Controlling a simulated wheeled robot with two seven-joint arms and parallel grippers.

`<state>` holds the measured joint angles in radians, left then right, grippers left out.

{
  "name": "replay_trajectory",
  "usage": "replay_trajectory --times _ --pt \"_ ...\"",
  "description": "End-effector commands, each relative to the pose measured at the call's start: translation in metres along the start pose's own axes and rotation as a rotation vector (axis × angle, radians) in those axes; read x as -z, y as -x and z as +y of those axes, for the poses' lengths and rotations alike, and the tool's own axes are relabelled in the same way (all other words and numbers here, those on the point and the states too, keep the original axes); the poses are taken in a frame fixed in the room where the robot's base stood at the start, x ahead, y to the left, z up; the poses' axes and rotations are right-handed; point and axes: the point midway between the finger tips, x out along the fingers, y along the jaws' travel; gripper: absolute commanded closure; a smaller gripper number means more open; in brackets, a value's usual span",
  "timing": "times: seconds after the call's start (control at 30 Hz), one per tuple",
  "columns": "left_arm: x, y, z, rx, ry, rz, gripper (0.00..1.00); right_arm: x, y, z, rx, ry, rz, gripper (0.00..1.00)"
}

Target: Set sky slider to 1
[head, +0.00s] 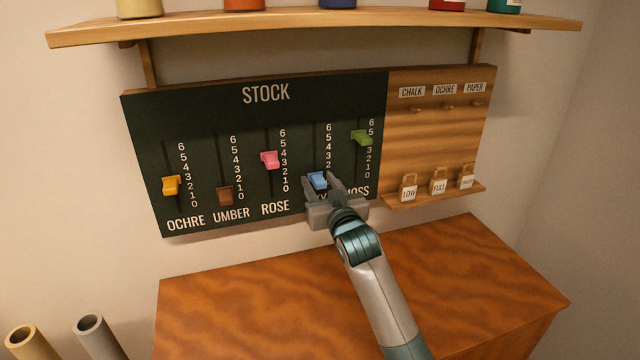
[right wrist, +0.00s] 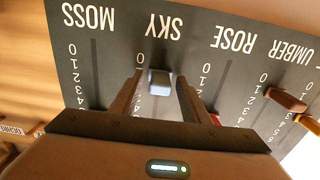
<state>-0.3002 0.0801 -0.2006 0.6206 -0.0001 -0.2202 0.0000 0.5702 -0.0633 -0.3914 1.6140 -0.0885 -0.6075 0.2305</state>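The sky slider is a blue knob (head: 318,180) low on its vertical track on the dark STOCK board (head: 265,118). It also shows in the right wrist view (right wrist: 160,82), near the low end of its scale. I cannot read its exact mark, as the knob and gripper cover the low numbers in the head view. My right gripper (head: 321,183) is open, with one finger on each side of the blue knob and gaps between. The SKY label is hidden behind it in the head view but readable in the right wrist view. My left gripper is not in view.
The pink rose knob (head: 270,159) and green moss knob (head: 361,138) flank the sky track. Umber (head: 225,195) and ochre (head: 172,185) knobs are further left. A wooden panel with tags (head: 435,140) is right. A wooden cabinet top (head: 260,300) below is clear.

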Motion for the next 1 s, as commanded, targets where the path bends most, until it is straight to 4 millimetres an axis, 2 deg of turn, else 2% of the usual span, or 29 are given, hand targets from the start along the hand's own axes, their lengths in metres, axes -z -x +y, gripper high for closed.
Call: replay_trajectory --times 0.27,0.47,0.67,1.0 --pt "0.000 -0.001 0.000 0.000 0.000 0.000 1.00 0.000 0.003 0.000 0.000 0.000 0.001 0.58" --pt "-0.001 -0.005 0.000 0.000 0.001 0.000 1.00 -0.002 0.016 0.000 0.000 -0.001 0.000 0.58" --pt "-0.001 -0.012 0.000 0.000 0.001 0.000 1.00 -0.002 0.042 0.000 0.000 0.000 0.001 0.58" --pt "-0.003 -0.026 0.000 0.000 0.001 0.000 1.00 -0.003 0.102 0.000 0.000 -0.001 0.001 0.58"
